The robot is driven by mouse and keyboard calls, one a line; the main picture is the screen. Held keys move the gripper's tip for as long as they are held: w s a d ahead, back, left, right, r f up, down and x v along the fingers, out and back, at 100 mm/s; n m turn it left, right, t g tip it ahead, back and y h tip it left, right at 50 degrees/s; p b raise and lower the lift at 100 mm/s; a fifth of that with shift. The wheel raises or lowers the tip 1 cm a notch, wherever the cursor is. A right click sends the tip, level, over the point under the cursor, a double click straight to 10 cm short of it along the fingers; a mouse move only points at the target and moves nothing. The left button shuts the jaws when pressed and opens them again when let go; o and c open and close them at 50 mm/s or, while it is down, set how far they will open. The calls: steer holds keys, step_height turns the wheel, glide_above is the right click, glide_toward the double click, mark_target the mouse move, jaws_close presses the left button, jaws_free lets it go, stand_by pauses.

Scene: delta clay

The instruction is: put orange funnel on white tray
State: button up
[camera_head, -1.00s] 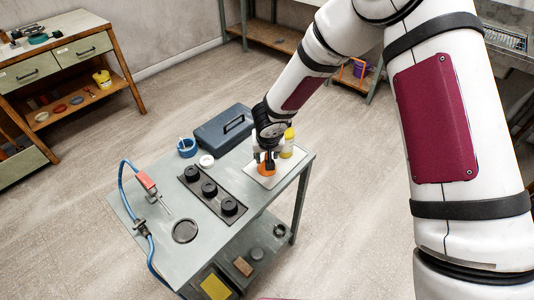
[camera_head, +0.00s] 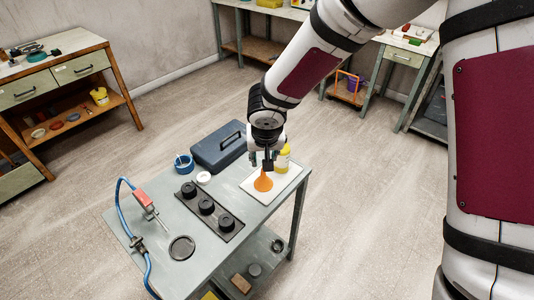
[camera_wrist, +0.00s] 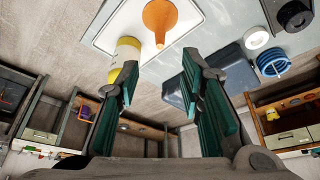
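The orange funnel (camera_head: 263,183) stands on the white tray (camera_head: 286,181) at the right end of the grey table, wide end down and spout up. In the wrist view the funnel (camera_wrist: 160,18) rests on the tray (camera_wrist: 106,38), with its spout pointing toward me. My gripper (camera_head: 266,163) is above the funnel, apart from it. The wrist view shows my gripper's (camera_wrist: 160,80) two fingers spread wide with nothing between them. A yellow bottle with a white label (camera_head: 282,160) also stands on the tray, behind the funnel.
A black strip with several round knobs (camera_head: 208,208) lies left of the tray. A red tool with a blue hose (camera_head: 143,199) is at the left.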

steer(key=shift+r, duration=0.2)
steer(key=s+d+r+m+h, duration=0.1)
steer(key=s+d+r+h, duration=0.15)
steer(key=d+r, duration=0.6)
steer(key=s+d+r+h, duration=0.1)
steer(key=s+d+r, duration=0.3)
steer(key=d+r, duration=0.45)
steer(key=s+d+r+y, duration=0.1)
steer(key=s+d+r, duration=0.1)
steer(key=s, duration=0.7)
steer(key=s+d+r+y, duration=0.2)
steer(key=s+r, duration=0.3)
steer(key=s, duration=0.5)
steer(key=shift+s+d+t, duration=0.25)
steer(key=shift+d+t, duration=0.15)
steer(key=shift+d, duration=0.15)
